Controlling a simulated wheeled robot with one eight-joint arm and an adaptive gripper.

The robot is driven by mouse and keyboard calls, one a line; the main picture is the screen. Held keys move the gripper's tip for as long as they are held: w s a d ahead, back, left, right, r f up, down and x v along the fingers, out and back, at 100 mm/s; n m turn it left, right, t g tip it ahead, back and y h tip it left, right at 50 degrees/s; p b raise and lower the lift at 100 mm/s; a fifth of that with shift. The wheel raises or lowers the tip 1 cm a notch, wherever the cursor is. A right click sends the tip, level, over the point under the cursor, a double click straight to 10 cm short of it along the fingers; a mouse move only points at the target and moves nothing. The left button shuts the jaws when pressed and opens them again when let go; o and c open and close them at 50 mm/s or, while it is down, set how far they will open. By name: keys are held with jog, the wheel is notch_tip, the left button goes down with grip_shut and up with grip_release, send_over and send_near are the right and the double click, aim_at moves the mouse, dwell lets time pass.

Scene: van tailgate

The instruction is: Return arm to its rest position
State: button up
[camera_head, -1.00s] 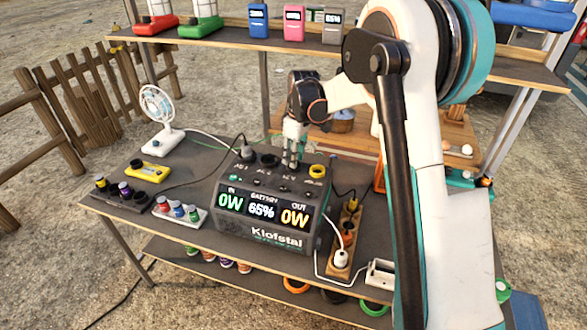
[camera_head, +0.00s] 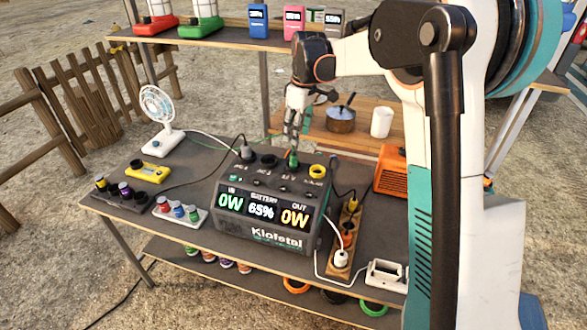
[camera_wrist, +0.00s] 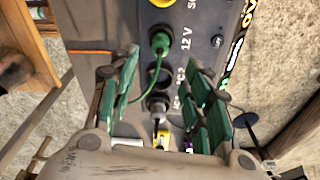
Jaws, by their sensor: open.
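My gripper (camera_head: 295,135) is open above the top of the grey power station (camera_head: 260,238). In the wrist view my gripper (camera_wrist: 172,72) shows its two green-padded fingers spread apart with nothing held between them. A green plug (camera_head: 293,159) sits upright in a socket on the station's top, just below the fingertips. The green plug (camera_wrist: 160,42) and its thin green cable show beyond the fingers in the wrist view, beside the "12 V" marking. The display reads 0W in, 65% battery and 0W out. My arm hides part of the right side of the bench.
A white fan (camera_head: 163,122), a yellow meter (camera_head: 149,172) and small racks of coloured plugs stand left on the bench. A power strip (camera_head: 346,238) lies right of the station. A pot (camera_head: 341,118) and white cup (camera_head: 381,122) stand behind. The upper shelf (camera_head: 225,41) is close to my wrist.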

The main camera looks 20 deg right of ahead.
jog(key=shift+s+d+r, duration=0.1)
jog(key=shift+r, duration=0.95)
jog(key=s+a+r+m+t, duration=0.15)
jog(key=s+r, duration=0.25)
jog(key=s, duration=0.5)
jog(key=s+r+m+t, duration=0.2)
jog(key=s+r+m, duration=0.15)
jog(key=s, duration=0.55)
jog(key=s+f+m+t, duration=0.1)
jog(key=s+f+m, duration=0.1)
jog(key=s, duration=0.6)
jog(key=s+a+f+m+t+h, duration=0.1)
jog(key=s+f+m, duration=0.1)
jog(key=s, duration=0.7)
jog(key=shift+f+t, duration=0.35)
jog(key=shift+f, duration=0.4)
